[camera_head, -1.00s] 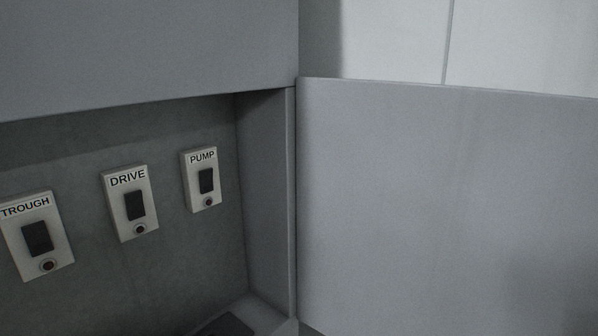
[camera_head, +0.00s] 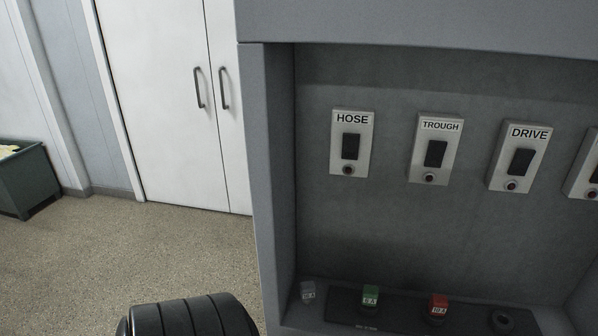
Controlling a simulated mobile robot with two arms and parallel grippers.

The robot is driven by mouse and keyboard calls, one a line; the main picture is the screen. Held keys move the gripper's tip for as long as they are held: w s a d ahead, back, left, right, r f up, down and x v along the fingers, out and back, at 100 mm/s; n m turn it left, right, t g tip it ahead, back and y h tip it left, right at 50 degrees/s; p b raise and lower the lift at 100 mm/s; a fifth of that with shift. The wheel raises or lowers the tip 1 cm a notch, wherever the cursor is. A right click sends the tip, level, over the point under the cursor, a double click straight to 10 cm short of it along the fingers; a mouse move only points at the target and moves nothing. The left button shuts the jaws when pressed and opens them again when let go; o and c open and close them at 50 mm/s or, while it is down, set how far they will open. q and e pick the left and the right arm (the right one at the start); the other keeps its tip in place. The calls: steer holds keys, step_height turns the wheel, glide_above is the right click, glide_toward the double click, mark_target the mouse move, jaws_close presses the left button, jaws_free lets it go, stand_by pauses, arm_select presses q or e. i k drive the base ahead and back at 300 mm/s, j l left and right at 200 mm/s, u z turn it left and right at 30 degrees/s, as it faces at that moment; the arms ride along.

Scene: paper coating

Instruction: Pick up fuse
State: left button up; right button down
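Small fuses stand along the bottom ledge of the grey cabinet recess. A green fuse (camera_head: 370,298) and a red fuse (camera_head: 438,305) stand upright on a dark strip (camera_head: 400,313). A pale, clear-looking fuse (camera_head: 308,292) stands at the strip's left end. A dark round piece (camera_head: 502,319) lies to the right; I cannot tell whether it is a fuse or an empty holder. Neither of my grippers shows in the view.
Panels labelled HOSE (camera_head: 351,144), TROUGH (camera_head: 434,149) and DRIVE (camera_head: 520,158) are on the recess's back wall; another is cut off at right. The cabinet's left wall (camera_head: 268,170) bounds the recess. White double doors (camera_head: 165,100) and open floor (camera_head: 90,255) lie left.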

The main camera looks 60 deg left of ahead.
mark_target(308, 289)
steer(key=k+j+u, duration=0.15)
steer(key=u, duration=1.5)
